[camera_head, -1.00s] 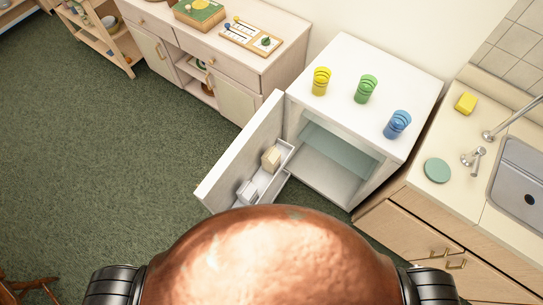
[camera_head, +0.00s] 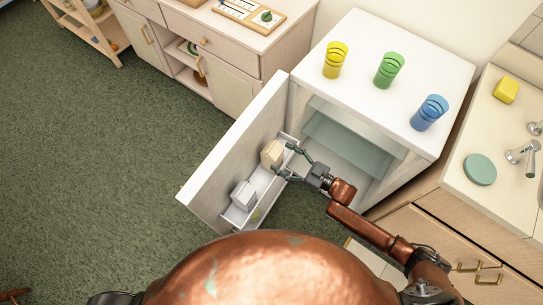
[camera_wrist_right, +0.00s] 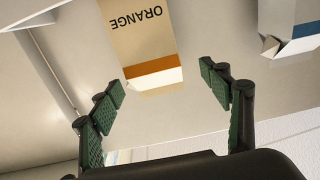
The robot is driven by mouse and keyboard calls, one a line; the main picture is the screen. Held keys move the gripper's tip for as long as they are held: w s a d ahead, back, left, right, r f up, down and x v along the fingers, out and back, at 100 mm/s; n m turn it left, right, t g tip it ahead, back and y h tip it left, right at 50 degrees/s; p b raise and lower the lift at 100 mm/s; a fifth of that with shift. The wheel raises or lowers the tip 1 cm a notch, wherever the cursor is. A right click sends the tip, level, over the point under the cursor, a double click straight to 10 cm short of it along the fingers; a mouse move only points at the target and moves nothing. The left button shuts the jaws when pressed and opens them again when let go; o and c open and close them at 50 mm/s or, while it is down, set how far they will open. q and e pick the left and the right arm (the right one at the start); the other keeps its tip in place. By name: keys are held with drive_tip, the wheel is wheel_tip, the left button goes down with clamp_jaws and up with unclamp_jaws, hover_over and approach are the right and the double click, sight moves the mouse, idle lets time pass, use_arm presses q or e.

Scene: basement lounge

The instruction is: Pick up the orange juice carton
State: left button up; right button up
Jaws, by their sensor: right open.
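The orange juice carton (camera_head: 272,153) stands in the upper door shelf of the open small fridge. In the right wrist view the carton (camera_wrist_right: 145,45) is tan with an orange band and the word ORANGE, upside down in the picture. My right gripper (camera_head: 285,161) is open at the carton's right side. In the wrist view its green-padded fingers (camera_wrist_right: 158,82) are spread to either side of the carton's near end, with gaps on both sides. It holds nothing. My left gripper is not in view.
A white carton (camera_head: 243,194) stands in the same door shelf, and shows with a blue band in the wrist view (camera_wrist_right: 290,25). The open door (camera_head: 228,150) stands to the left. Yellow, green and blue cups (camera_head: 430,112) stand on the fridge top (camera_head: 365,50).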

sight(266, 147)
drive_tip(key=x, duration=0.1)
drive_tip(key=b+x, duration=0.1)
drive_tip(key=x, duration=0.3)
drive_tip(key=shift+w+d+f+b, duration=0.25)
drive_tip(key=shift+f+b, duration=0.05)
drive_tip(key=shift+f, duration=0.05)
drive_tip(key=shift+w+a, duration=0.2)
drive_tip(key=shift+a, duration=0.05)
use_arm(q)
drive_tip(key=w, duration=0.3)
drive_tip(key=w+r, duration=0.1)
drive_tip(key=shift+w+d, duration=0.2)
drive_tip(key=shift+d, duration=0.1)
use_arm(e)
drive_tip(key=shift+r, duration=0.1)
drive_tip(key=c, duration=1.2)
clamp_jaws()
drive_tip(key=shift+r, duration=0.1)
